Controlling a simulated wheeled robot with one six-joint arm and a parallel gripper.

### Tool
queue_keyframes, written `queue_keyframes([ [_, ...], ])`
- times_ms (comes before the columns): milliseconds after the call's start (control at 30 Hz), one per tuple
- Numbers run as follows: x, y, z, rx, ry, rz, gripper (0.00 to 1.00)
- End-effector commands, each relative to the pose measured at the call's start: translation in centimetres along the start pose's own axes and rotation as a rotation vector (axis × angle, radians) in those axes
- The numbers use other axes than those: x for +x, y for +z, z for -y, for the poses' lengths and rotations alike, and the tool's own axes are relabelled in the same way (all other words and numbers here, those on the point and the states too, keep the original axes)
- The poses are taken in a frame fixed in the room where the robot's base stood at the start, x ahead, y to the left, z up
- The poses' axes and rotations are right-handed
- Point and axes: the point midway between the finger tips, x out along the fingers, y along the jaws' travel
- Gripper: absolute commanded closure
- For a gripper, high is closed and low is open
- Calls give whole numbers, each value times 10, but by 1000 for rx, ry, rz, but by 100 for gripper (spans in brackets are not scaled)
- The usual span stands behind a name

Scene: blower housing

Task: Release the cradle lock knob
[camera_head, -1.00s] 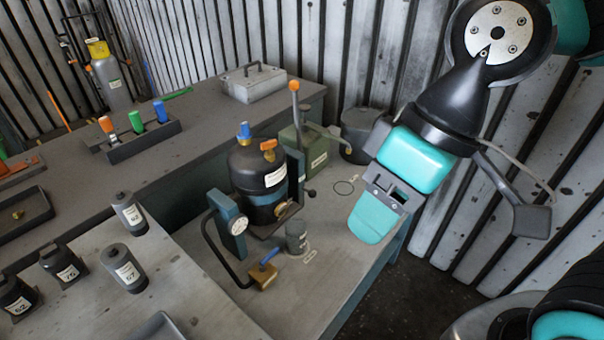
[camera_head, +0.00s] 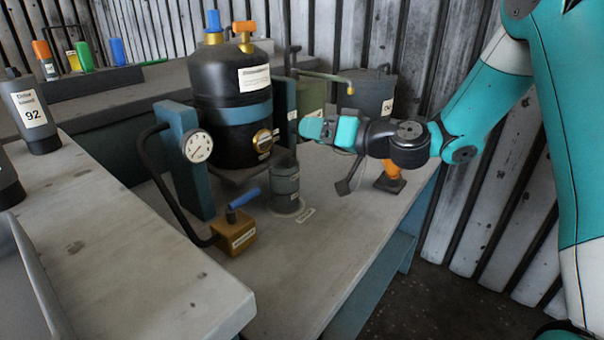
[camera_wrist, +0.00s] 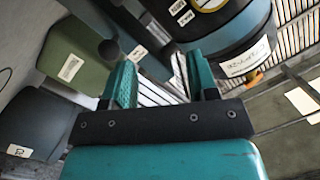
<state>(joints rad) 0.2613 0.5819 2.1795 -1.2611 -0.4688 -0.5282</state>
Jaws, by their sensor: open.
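The black vessel (camera_head: 229,110) with a blue band stands upright in its blue-grey cradle (camera_head: 286,112). It also shows at the upper right of the wrist view (camera_wrist: 225,45). I cannot clearly make out the lock knob in the head view; my gripper lies in front of the area right of the cradle. A dark rounded end (camera_wrist: 108,49) shows left of the fingers in the wrist view; I cannot tell whether it is the knob. My gripper (camera_head: 314,128) is just right of the cradle, pointing left. Its fingers (camera_wrist: 160,78) are apart, with nothing held between them.
A gauge (camera_head: 197,147) and a brass block with blue lever (camera_head: 240,234) stand in front left. A small grey cylinder (camera_head: 285,186) stands below my gripper. A green box (camera_wrist: 72,60) and dark canister (camera_head: 372,95) stand behind. The bench's front right is clear.

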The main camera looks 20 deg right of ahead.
Motion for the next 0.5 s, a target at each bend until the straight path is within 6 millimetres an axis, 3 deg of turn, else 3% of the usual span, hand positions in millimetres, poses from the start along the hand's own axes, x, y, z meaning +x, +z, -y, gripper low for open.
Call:
queue_keyframes([
  [33,0,14,-26,12,20,-43,46],
  [200,-3,14,-57,28,59,-132,46],
  [333,7,9,-60,29,63,-146,46],
  [500,35,5,-60,28,61,-143,46],
])
